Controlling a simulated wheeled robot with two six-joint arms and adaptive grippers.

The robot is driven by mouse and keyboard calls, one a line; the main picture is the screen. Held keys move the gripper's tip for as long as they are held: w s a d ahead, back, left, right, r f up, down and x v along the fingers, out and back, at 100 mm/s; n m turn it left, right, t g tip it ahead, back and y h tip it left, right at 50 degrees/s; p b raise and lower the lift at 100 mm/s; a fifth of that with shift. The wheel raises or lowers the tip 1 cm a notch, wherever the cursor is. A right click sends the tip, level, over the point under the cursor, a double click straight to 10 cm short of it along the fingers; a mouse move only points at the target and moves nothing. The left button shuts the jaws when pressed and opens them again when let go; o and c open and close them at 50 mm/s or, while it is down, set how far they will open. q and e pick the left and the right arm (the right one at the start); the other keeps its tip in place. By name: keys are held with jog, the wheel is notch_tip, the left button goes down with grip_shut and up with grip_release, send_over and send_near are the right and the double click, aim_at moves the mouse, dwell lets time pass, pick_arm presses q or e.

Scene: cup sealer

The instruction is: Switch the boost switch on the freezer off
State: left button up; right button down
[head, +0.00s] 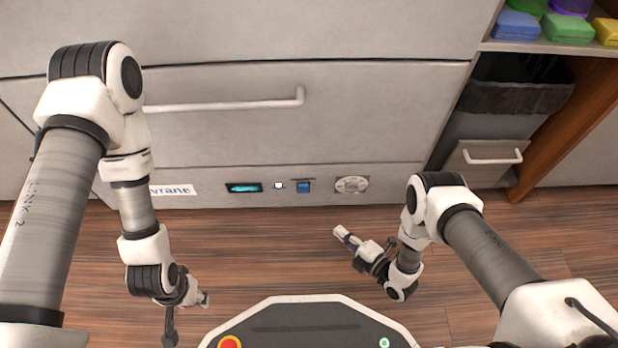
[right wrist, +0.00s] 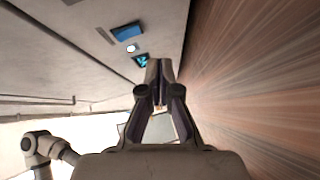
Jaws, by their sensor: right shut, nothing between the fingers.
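The freezer (head: 380,120) fills the back of the head view, with a control strip along its bottom. The blue boost switch (head: 303,187) sits on this strip, between a small lit lamp (head: 279,185) and a round dial (head: 351,184). In the right wrist view the blue switch (right wrist: 128,32) is left of and beyond the fingertips. My right gripper (head: 341,233) is shut and empty, in front of the strip and apart from it, below the dial in the picture. My left gripper (head: 203,299) hangs at the lower left, away from the freezer; its opening is unclear.
A lit display (head: 244,187) is left of the lamp. A long drawer handle (head: 225,105) juts out above the strip. To the right are a bin drawer (head: 490,160) and a shelf (head: 550,46) with coloured boxes. The wooden floor before the strip is clear.

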pick_arm(q)
notch_tip(320, 180, up, 2)
jog(key=shift+r+p, duration=0.1)
jog(key=shift+p, duration=0.3)
pick_arm(e)
jog(key=a+r+n+y, duration=0.1)
jog(key=n, duration=0.1)
jog(key=s+a+r+n+t+y, duration=0.1)
jog(key=r+n, duration=0.1)
jog(key=shift+s+r+y, duration=0.1)
jog(key=shift+s+y, duration=0.1)
jog(key=shift+y, duration=0.2)
jog(key=b, duration=0.5)
send_near(299, 188)
jog(key=a, duration=0.4)
jog(key=w, duration=0.2)
jog(key=w+b, duration=0.1)
jog(key=w, duration=0.1)
jog(key=shift+w+a+r+b, duration=0.15)
jog(key=shift+b, duration=0.15)
pick_arm(q)
notch_tip(299, 188, down, 6)
jog(key=shift+w+f, duration=0.2)
